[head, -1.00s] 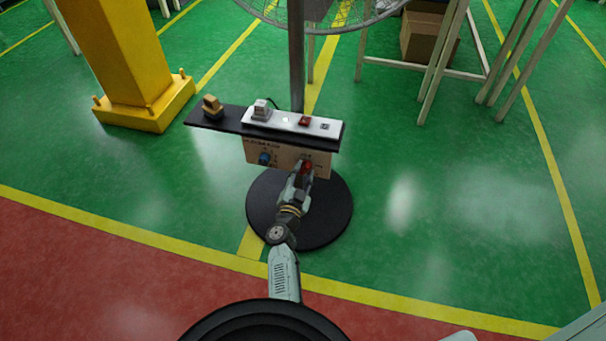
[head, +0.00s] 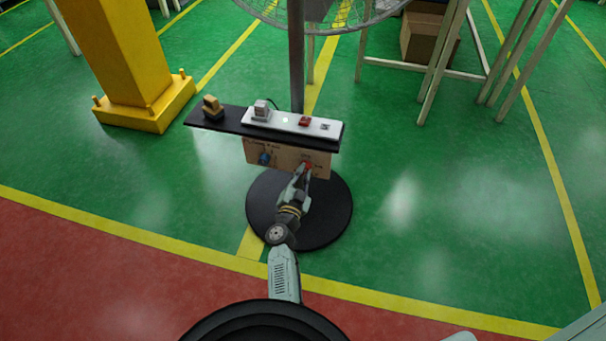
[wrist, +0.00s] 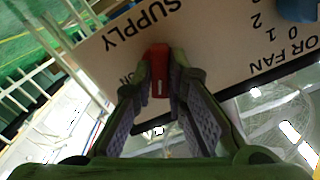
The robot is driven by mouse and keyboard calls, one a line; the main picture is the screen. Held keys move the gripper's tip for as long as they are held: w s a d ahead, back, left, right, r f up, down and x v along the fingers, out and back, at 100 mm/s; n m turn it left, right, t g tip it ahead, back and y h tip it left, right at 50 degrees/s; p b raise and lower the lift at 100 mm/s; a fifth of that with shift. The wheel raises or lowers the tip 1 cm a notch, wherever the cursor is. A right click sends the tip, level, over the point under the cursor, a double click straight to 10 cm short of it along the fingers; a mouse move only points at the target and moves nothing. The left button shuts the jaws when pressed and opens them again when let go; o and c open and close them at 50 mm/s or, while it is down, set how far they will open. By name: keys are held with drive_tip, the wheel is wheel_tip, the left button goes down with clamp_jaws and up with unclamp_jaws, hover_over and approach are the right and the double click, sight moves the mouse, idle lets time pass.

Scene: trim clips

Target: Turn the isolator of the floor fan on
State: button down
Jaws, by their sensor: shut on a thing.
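The isolator's red handle (wrist: 158,66) sits on the tan front panel (wrist: 210,45) of the floor fan. My gripper (wrist: 161,88) is shut on this handle, one finger on each side. In the wrist view the handle shows a white line and lies at a slant to the print. "SUPPLY" and part of "ON" are readable; a finger hides other marks, so I cannot tell its exact setting. In the head view the red handle (head: 309,165) is at the right of the panel (head: 287,151), with my gripper (head: 304,175) in front of it.
A blue knob (head: 264,158) sits left on the panel. Above, a black shelf (head: 226,125) holds a white power strip (head: 285,120) with a grey plug and red switch. The fan's pole (head: 297,70) rises behind. A yellow column (head: 115,50) stands left; floor to the right is clear.

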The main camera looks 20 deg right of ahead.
drive_tip(key=shift+m, duration=0.3)
drive_tip(key=m, duration=1.1)
drive_tip(key=shift+b, duration=0.4)
drive_tip(key=shift+m, duration=0.4)
drive_tip(key=c, duration=1.6)
unclamp_jaws()
drive_tip(key=v, duration=0.7)
drive_tip(key=shift+s+a, duration=0.2)
drive_tip(key=shift+s, duration=0.05)
